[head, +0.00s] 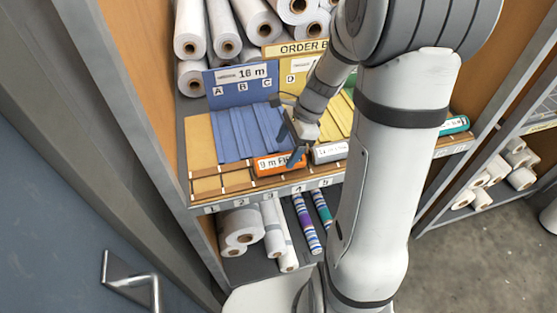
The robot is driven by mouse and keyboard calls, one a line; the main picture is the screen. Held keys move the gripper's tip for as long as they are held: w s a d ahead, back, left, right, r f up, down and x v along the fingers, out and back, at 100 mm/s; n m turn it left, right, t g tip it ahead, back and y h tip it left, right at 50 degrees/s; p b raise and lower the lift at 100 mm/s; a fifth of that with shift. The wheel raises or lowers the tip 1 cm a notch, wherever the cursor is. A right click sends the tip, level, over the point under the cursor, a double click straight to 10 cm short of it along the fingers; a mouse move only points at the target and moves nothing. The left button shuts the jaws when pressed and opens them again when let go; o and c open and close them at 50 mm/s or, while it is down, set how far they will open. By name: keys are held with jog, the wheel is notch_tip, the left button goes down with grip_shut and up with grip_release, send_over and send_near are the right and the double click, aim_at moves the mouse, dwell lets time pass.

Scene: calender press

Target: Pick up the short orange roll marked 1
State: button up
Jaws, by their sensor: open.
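A grey-white labelled roll (330,152) lies close to the right of the orange one. A blue grooved rack (236,135) marked A, B, C stands behind, with a yellow one beside it.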

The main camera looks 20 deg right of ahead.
aim_at(283, 156)
jog(key=x, duration=0.4)
jog(key=shift+f, duration=0.25)
jog(key=shift+s, duration=0.1)
jog(key=shift+c, duration=0.2)
jog(key=c, duration=1.1)
